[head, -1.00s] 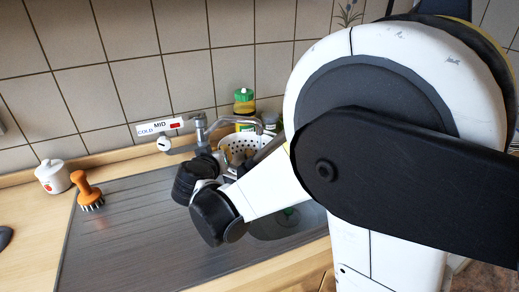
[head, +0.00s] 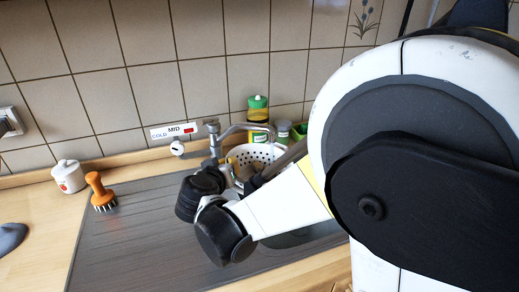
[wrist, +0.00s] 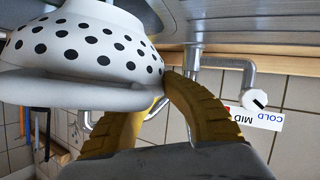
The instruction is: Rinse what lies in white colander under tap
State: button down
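The white colander (head: 262,151) with dark holes is behind my forearm and below the tap's spout in the head view. In the wrist view the colander (wrist: 95,45) fills the upper left, close up. What lies inside it is hidden. The metal tap (head: 214,138) is on the tiled wall; its spout reaches right, over the colander. Its pipe shows in the wrist view (wrist: 192,62). My gripper (wrist: 160,92) has its two yellow ribbed fingers closed together on the colander's rim, one on each side. The fingers are mostly hidden in the head view.
A green-capped bottle (head: 258,109) stands behind the colander. A COLD/MID label (head: 174,131) is on the wall by the tap.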

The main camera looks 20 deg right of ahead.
jog(key=shift+s, duration=0.1)
jog(key=shift+s+a, duration=0.15)
jog(key=shift+s, duration=0.95)
jog(key=shift+s+a, duration=0.2)
jog(key=shift+s, duration=0.95)
jog(key=shift+s+a, duration=0.15)
jog(key=shift+s, duration=0.95)
jog(key=s+r+p, duration=0.4)
jog(key=r+p, duration=0.2)
jog(key=r, duration=0.1)
jog(key=shift+a+p, duration=0.3)
jog(key=shift+p, duration=0.1)
